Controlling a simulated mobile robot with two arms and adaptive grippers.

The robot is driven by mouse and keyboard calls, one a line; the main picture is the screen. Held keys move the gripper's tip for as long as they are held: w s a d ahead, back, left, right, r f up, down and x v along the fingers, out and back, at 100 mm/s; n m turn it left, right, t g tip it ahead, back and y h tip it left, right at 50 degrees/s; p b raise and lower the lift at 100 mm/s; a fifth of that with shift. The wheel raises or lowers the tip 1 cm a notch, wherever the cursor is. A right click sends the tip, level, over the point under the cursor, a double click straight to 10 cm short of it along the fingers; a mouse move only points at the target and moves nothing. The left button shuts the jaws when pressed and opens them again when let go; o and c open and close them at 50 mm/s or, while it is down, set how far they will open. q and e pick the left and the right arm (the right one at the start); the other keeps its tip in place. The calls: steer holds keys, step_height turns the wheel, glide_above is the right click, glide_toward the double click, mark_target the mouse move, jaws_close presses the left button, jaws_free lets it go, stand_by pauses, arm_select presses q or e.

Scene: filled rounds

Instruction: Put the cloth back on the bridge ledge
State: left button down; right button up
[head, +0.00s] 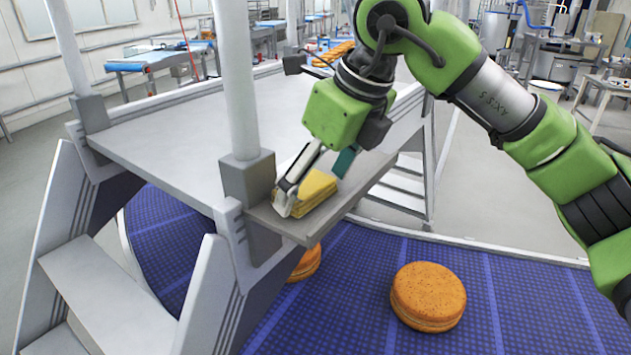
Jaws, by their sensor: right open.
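A folded yellow cloth (314,192) lies on the narrow grey ledge (297,228) on the side of the bridge (165,140). My right gripper (312,190) is at the cloth from above, with one pale finger at its left side and a dark green fingertip near its back right. The jaws are open around the cloth, and the fingers hide part of it. I cannot tell whether a finger touches it. My left gripper is not in view.
Below the ledge runs a blue conveyor belt (350,290) carrying a round orange-brown cake (428,296) and another one (307,264) partly hidden under the ledge. A white post (235,80) stands just left of the ledge, and steps (100,285) lead up at the left.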

steer(key=shift+r, duration=0.15)
steer(key=b+v, duration=0.2)
steer(key=v, duration=1)
steer(key=shift+a, duration=0.1)
